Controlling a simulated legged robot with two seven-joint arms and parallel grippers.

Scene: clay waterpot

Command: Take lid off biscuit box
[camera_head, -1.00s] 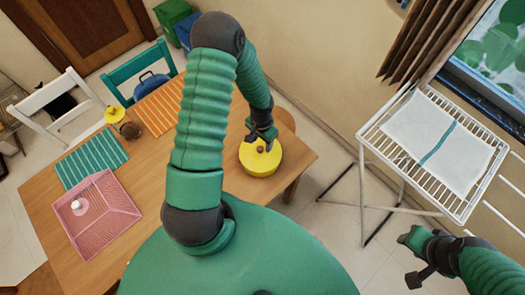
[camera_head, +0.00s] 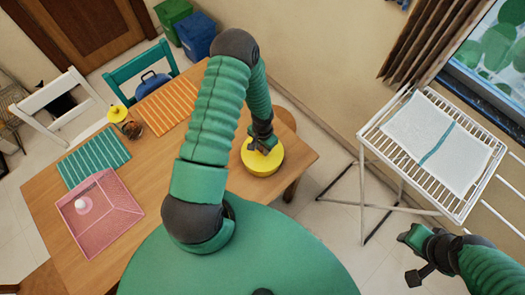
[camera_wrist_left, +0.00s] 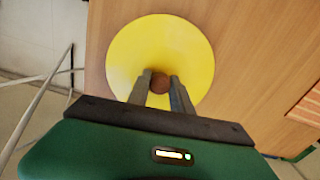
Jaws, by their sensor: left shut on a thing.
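The biscuit box is a round yellow tin (camera_head: 262,167) near the right end of the wooden table. Its yellow lid (camera_wrist_left: 160,38) with a brown knob (camera_wrist_left: 160,84) fills the middle of the left wrist view. The lid appears to be on the box. My left gripper (camera_head: 262,146) is above the lid; its two fingers are on either side of the knob and shut on it. The gripper hides the knob in the head view.
A pink tray (camera_head: 118,212) with a white item stands on the table's left. A drying rack (camera_head: 462,205) stands right, off the table.

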